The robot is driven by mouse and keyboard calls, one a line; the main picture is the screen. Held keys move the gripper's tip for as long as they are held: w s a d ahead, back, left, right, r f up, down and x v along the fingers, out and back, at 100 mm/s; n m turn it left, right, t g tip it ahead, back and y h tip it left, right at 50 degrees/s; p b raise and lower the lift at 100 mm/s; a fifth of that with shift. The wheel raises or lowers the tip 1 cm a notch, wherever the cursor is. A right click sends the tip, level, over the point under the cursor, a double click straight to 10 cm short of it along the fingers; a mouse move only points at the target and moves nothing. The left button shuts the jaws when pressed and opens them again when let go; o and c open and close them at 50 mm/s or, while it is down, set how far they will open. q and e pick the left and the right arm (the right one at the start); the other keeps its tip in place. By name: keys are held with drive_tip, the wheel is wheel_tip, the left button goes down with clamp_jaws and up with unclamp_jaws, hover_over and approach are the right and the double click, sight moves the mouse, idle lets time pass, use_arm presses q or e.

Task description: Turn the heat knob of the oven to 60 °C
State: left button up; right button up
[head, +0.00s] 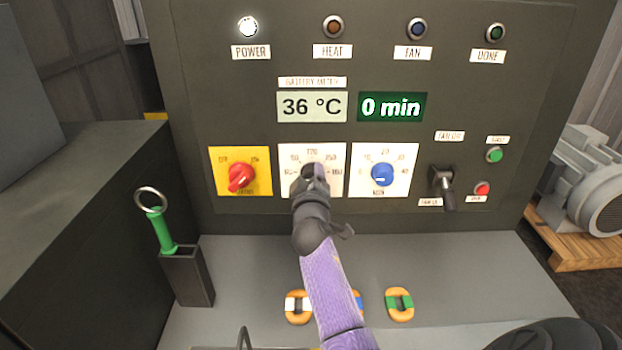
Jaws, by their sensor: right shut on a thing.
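The oven's dark control panel (460,115) faces me. Its heat knob sits on the middle white dial plate (287,155), between the red knob (241,177) on yellow and the blue knob (383,174) on white. My right gripper (314,175) is at the heat knob and shut on it. The gripper hides most of the knob, so its pointer direction cannot be read. The temperature display (312,107) reads 36 °C. My left gripper is not in view.
The power lamp (248,27) is lit white; the timer display (391,107) reads 0 min. A black lever (443,180) and green (495,155) and red (482,188) buttons are at right. A green-handled tool (160,232) stands in a holder. Several rings, one green-banded (399,304), lie in front.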

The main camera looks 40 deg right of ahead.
drive_tip(key=o, duration=1.1)
drive_tip(key=shift+o, duration=0.9)
drive_tip(key=v, duration=1)
